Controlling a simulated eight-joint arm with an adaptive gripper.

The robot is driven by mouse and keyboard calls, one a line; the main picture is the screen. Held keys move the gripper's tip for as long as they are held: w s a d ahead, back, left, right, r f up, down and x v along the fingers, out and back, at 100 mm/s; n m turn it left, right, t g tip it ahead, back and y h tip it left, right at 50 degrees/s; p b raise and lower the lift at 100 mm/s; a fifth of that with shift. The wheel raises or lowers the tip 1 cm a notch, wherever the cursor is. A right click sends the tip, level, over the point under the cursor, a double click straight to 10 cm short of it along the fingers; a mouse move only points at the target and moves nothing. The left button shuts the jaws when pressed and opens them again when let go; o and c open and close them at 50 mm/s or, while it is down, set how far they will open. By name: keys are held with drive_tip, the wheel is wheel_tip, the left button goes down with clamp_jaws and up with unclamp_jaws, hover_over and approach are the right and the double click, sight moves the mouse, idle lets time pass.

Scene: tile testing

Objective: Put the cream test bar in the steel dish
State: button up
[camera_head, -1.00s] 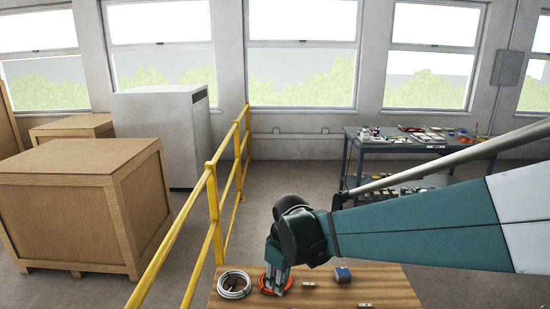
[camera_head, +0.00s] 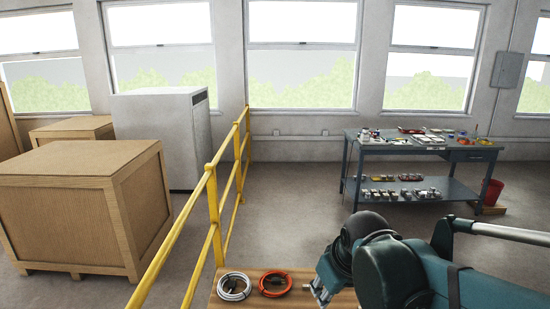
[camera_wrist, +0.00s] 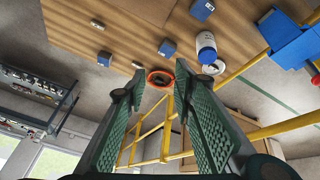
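My gripper (camera_head: 320,290) is at the bench's far edge in the head view. In the wrist view its two green ribbed fingers (camera_wrist: 155,82) are wide apart with nothing held between them. I cannot pick out the cream test bar for certain. Two small pale pieces lie on the wooden bench top (camera_wrist: 130,30) in the wrist view: one piece (camera_wrist: 97,25) at upper left and another piece (camera_wrist: 138,65) near the edge by the left fingertip. I cannot tell whether either is the bar. No steel dish can be made out in either view.
An orange cable coil (camera_head: 275,284) and a white coil (camera_head: 234,287) lie on the bench, left of my gripper. Blue blocks (camera_wrist: 167,48) and a white jar (camera_wrist: 206,44) also stand there. A yellow railing (camera_head: 212,205) runs along the left.

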drive_tip(key=s+d+m+t, duration=0.2)
drive_tip(key=s+d+m, duration=0.3)
drive_tip(key=s+d, duration=0.3)
drive_tip(key=shift+s+r+h, duration=0.15)
drive_tip(key=shift+s+h, duration=0.25)
drive_tip(key=shift+s, duration=1.35)
drive_tip(key=shift+o, duration=0.6)
